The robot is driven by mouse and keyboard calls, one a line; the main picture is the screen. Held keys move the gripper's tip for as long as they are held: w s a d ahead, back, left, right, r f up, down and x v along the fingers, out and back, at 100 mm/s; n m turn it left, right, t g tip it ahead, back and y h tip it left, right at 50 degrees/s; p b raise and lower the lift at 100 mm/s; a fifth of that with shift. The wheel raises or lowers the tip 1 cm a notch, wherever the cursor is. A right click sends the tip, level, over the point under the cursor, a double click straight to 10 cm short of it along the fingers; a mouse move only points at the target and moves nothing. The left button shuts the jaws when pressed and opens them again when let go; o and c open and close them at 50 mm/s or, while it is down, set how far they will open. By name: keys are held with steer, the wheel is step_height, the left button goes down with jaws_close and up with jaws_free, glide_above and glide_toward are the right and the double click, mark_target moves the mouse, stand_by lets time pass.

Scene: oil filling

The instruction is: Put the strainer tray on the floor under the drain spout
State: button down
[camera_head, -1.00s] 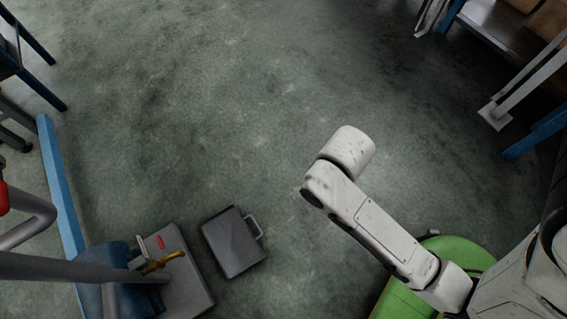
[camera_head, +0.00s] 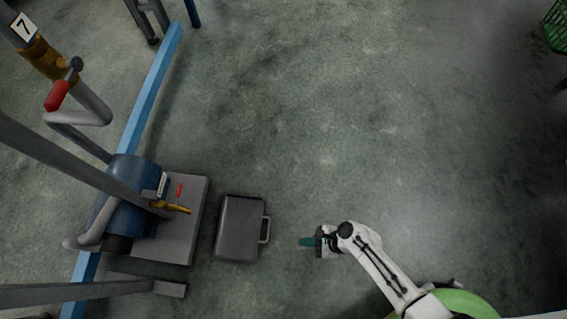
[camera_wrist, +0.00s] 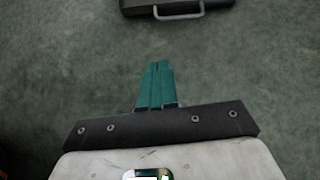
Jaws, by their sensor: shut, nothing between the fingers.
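The dark grey strainer tray (camera_head: 238,228) lies flat on the floor, with a loop handle on its right side. In the wrist view the tray (camera_wrist: 140,6) is at the top edge, mostly cut off, its handle facing me. A brass spout (camera_head: 172,207) sticks out rightward from the blue pump or motor, left of the tray, and in this view appears over the grey base plate. My gripper (camera_head: 302,242) is to the right of the tray handle, apart from it and pointing at it. Its teal fingers (camera_wrist: 157,70) are together and empty.
The blue machine (camera_head: 132,195) stands on a grey base plate (camera_head: 185,245) just left of the tray. Grey pipes and a red-handled valve (camera_head: 58,95) are at the far left, along a blue floor beam (camera_head: 150,90). A green crate (camera_head: 555,25) is at the top right. The central floor is clear.

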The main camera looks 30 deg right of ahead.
steer(key=shift+m, duration=0.4)
steer(key=b+x, duration=0.2)
steer(key=x, duration=0.1)
steer(key=b+x, duration=0.2)
steer(key=x, duration=0.1)
steer(key=d+f+b+x, duration=0.1)
steer(key=b+x, duration=0.1)
steer(key=x, duration=0.1)
steer(key=shift+a+f, duration=0.15)
steer(key=shift+a, duration=0.05)
steer(key=w+a, duration=0.2)
steer(key=shift+a+f, duration=0.1)
steer(key=shift+a, duration=0.25)
steer(key=shift+w+a, duration=0.3)
steer(key=shift+a, duration=0.2)
glide_toward(246, 238)
steer(key=x, duration=0.4)
steer(key=shift+a, duration=0.1)
